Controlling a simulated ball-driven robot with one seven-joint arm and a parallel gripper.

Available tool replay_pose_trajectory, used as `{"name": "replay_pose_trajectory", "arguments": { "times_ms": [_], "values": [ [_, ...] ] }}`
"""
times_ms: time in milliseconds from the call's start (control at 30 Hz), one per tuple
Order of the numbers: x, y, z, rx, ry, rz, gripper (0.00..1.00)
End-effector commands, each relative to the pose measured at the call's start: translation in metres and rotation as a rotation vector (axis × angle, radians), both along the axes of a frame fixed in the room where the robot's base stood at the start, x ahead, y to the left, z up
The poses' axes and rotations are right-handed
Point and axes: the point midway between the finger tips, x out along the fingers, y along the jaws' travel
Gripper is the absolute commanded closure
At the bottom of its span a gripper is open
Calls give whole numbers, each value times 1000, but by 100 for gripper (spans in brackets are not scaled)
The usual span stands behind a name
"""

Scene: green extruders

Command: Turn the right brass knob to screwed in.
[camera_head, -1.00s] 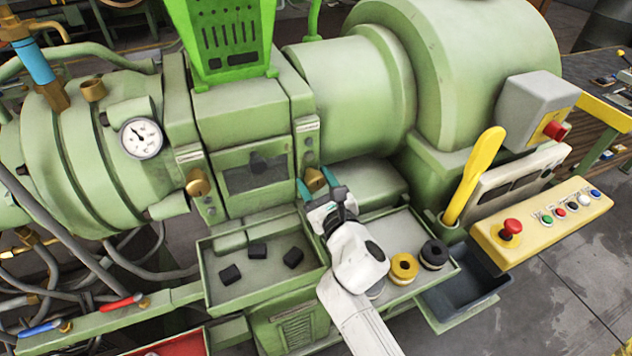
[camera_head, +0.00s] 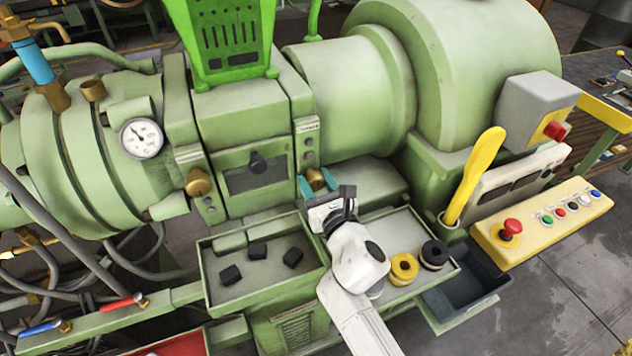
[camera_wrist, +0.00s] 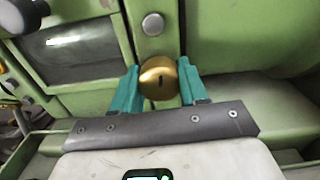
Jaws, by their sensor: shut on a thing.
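The right brass knob (camera_head: 315,178) sits on the green extruder's front, below a column of small round buttons. In the wrist view the knob (camera_wrist: 159,78) is a round brass ball with a dark slot that stands upright. My gripper (camera_head: 319,186) has its teal fingers on both sides of the knob, and in the wrist view the gripper (camera_wrist: 160,86) is shut on it. In the head view my gripper partly covers the knob. The left brass knob (camera_head: 198,183) is apart, across the dark window panel (camera_head: 258,172).
Below is a green tray (camera_head: 205,272) with several black blocks. A yellow spool (camera_head: 404,267) and a black spool (camera_head: 434,254) stand at the right. A yellow lever (camera_head: 474,178) and yellow control box (camera_head: 542,222) with a red button are farther right.

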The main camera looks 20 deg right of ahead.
Motion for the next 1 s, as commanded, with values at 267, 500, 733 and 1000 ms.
{"name": "replay_pose_trajectory", "arguments": {
  "times_ms": [267, 500, 733, 1000],
  "values": [
    [-1, 0, -4, 257, 6, -1, 87],
    [-1, 1, -4, 485, 7, -2, 87],
    [-1, 1, -4, 704, 7, -2, 87],
    [-1, 2, -5, 961, 8, -2, 87]
  ]
}}
